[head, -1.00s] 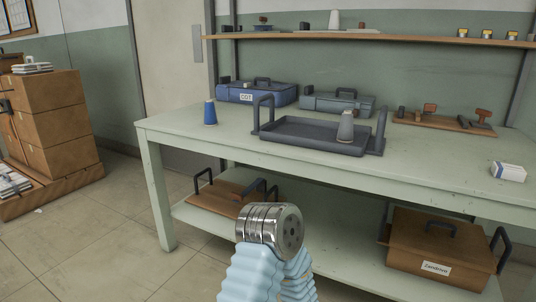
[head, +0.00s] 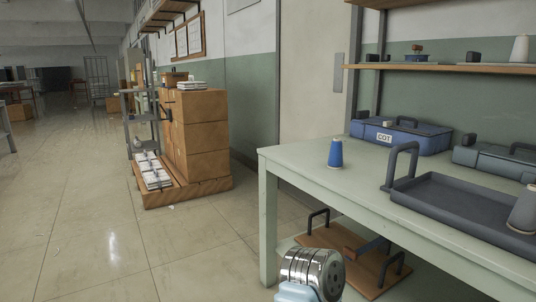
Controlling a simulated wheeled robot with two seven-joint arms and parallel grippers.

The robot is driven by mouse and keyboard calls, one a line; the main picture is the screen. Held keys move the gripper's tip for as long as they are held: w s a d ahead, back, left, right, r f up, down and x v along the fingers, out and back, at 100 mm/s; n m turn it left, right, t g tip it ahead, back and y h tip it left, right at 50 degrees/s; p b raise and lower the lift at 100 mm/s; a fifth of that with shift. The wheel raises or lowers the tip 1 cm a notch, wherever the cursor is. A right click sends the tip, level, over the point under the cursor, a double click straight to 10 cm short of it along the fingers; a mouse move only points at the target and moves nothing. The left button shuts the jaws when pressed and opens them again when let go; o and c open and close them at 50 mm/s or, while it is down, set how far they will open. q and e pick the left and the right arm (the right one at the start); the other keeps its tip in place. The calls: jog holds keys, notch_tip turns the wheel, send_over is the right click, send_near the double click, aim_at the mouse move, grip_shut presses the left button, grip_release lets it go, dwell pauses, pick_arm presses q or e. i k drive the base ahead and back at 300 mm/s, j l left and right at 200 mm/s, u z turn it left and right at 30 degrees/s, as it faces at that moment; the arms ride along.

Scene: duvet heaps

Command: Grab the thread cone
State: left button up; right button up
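A blue thread cone (head: 335,153) with a pale tip stands upright near the left end of the pale green table (head: 300,158). A grey cone (head: 525,209) stands on the dark tray at the right edge, partly cut off by the frame. A white cone (head: 520,48) stands on the shelf above. A silver, round part of my arm with a pale blue sleeve shows at the bottom, in front of the table and below the blue cone. No gripper fingers show, and nothing is touching the cones.
The dark tray (head: 455,200) with upright handles lies right of the blue cone. A blue case (head: 420,138) labelled COT stands behind. A board with handles (head: 375,272) lies on the lower shelf. Stacked brown boxes (head: 200,135) stand left; open floor (head: 90,235) lies before them.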

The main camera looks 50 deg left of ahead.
aim_at(335, 159)
jog(key=u, duration=1.2)
